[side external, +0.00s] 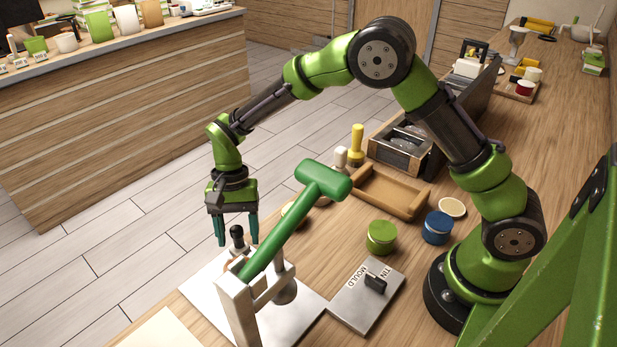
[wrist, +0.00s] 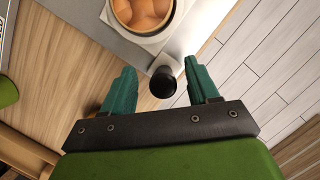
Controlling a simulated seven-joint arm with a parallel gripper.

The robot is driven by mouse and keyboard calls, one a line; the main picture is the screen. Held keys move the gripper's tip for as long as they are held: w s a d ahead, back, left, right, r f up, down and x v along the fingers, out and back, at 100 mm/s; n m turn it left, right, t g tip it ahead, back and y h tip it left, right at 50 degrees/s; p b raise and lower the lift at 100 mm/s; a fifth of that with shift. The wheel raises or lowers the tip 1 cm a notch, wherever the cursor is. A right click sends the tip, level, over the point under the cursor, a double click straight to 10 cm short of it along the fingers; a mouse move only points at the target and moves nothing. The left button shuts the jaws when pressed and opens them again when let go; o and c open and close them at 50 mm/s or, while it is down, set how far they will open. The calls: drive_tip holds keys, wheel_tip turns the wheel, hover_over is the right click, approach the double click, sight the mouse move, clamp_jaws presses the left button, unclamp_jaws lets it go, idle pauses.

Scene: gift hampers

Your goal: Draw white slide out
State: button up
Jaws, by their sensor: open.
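The white slide (wrist: 148,38) shows in the wrist view as a pale block at the top, with a round cup of orange-brown contents in it. A black knob (wrist: 163,82) stands at its near end; the knob also shows in the side view (side external: 237,234). Most of the slide is hidden in the side view behind the press (side external: 236,308) with its green lever (side external: 288,228). My gripper (side external: 237,243) is open and empty, pointing down. In the wrist view its teal fingers (wrist: 159,68) lie on either side of the knob, with gaps; contact is not visible.
The press stands on a white base plate (side external: 205,290) at the table edge. A grey plate marked "TIN MOULD" (side external: 352,311), a green tin (side external: 382,237), a blue tin (side external: 437,228) and a wooden tray (side external: 374,203) are to the right. Bare floor lies left of the gripper.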

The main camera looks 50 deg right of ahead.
drive_tip(key=shift+r, duration=3.15)
drive_tip(key=v, duration=1.7)
drive_tip(key=s+d+n+t, duration=0.1)
drive_tip(key=s+d+t, duration=0.2)
drive_tip(key=s, duration=0.4)
drive_tip(key=s+d+n+t, duration=0.2)
drive_tip(key=s+d+t, duration=0.1)
drive_tip(key=s+d, duration=0.2)
drive_tip(key=s+d+f+n+t, duration=0.1)
drive_tip(key=s+d+n+t, duration=0.1)
drive_tip(key=s, duration=0.7)
drive_tip(key=shift+s+d+t, duration=0.35)
drive_tip(key=shift+d+t, duration=0.45)
drive_tip(key=shift+d, duration=0.2)
